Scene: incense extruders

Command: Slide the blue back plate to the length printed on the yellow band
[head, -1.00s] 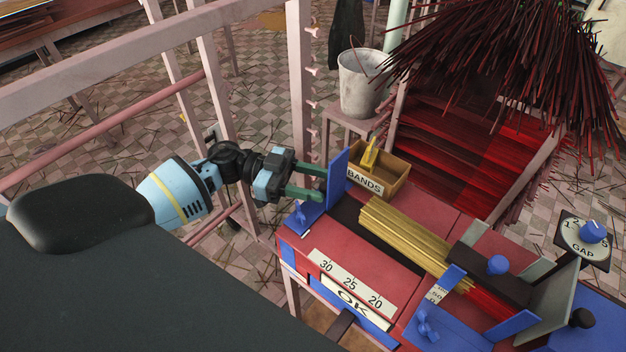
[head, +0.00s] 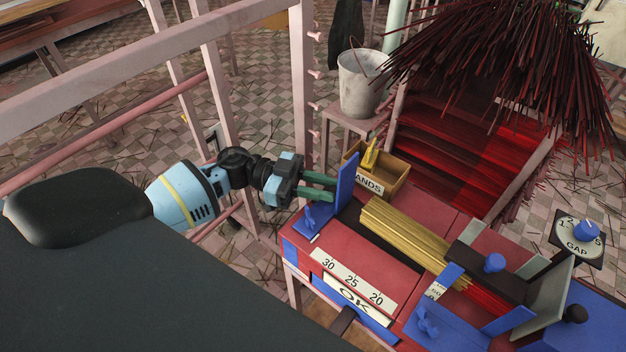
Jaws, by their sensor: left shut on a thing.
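The blue back plate (head: 346,181) stands upright at the left end of the red bench, with a blue wing nut (head: 311,216) on its foot. My left gripper (head: 332,187) is shut on the plate from its left side, with green fingers. A bundle of yellow sticks (head: 405,229) lies in the dark channel to the right, its left end apart from the plate. A scale (head: 352,281) reads 30, 25, 20 from left to right; the plate is beyond its 30 end. A yellow band (head: 370,155) stands in the wooden box; its print is not readable. My right gripper is out of view.
The wooden box (head: 397,187) labelled BANDS sits just behind the plate. An OK plate (head: 357,301) lies below the scale. A blue-knobbed clamp (head: 494,262) and GAP dial (head: 580,238) stand to the right. A bucket (head: 360,84) is behind.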

